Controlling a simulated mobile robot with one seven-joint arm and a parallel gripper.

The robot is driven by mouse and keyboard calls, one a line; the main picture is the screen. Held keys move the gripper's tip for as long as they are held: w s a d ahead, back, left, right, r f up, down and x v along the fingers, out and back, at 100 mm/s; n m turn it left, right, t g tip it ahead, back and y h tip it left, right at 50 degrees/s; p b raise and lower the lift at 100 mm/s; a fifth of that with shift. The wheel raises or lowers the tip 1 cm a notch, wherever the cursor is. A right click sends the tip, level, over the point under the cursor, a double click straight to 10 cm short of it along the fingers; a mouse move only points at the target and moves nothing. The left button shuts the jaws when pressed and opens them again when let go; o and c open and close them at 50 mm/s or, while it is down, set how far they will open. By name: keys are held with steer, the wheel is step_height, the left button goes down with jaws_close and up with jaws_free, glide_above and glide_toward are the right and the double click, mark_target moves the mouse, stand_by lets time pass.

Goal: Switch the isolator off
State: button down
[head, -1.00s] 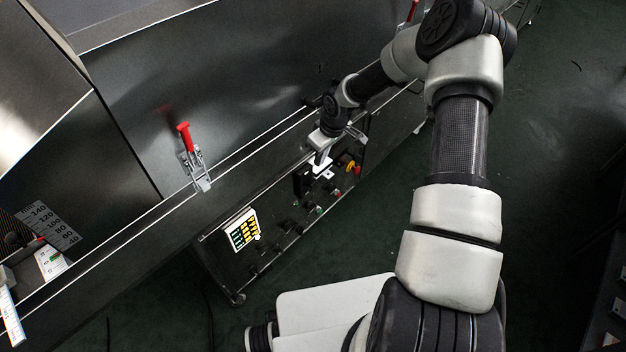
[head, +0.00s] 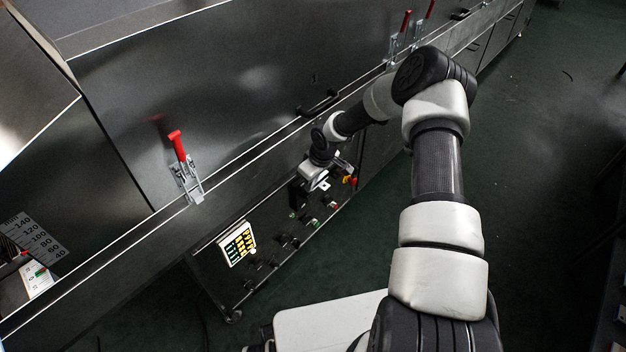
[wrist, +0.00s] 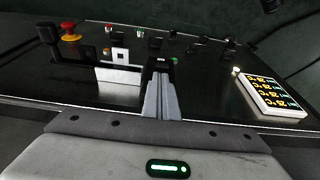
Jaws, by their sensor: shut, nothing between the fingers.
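The dark control panel (head: 284,238) is on the front of the machine. I cannot tell for certain which control is the isolator. My gripper (wrist: 160,68) is shut and empty, its fingers pointing at the panel. The fingertips overlap a small black control with a green-lit mark; contact cannot be told. In the head view my gripper (head: 316,180) is over the panel's right part, its fingertips unclear.
A white display with yellow digits (head: 237,244) is on the panel's left part; it also shows in the wrist view (wrist: 270,96). A white block (wrist: 118,75) lies left of my fingers. A red-handled clamp (head: 184,165) stands on the ledge above. Green floor (head: 545,170) is open at right.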

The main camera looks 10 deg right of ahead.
mark_target(306, 195)
steer(key=shift+x, duration=1.1)
steer(key=shift+s+d, duration=0.1)
steer(key=shift+d, duration=0.05)
